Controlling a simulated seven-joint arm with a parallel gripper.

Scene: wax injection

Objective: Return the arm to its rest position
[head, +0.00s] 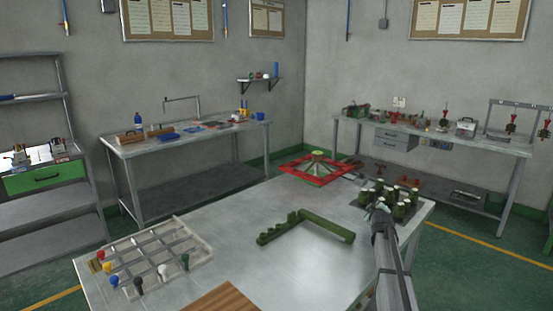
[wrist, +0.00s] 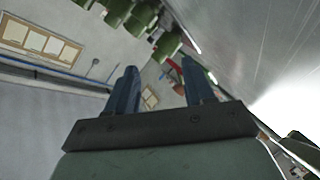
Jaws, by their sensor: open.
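My arm (head: 392,265) reaches in from the lower right of the head view, over the right side of the metal table (head: 270,265). Its end is beside a group of green, pale-topped cylinders (head: 402,212) at the table's right corner. The fingertips are hard to make out there. In the wrist view my gripper (wrist: 160,72) shows two blue fingers spread apart, with nothing held between them. Green cylinders also show in the wrist view (wrist: 143,20), above and beyond the fingers. The wrist view is strongly tilted.
A green angled bracket (head: 318,225) lies mid-table. A grid rack (head: 165,255) with coloured knobs is at left, and a wooden board (head: 222,298) at the front edge. A red square frame with a cone (head: 315,170) is at the far corner. Workbenches line the walls.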

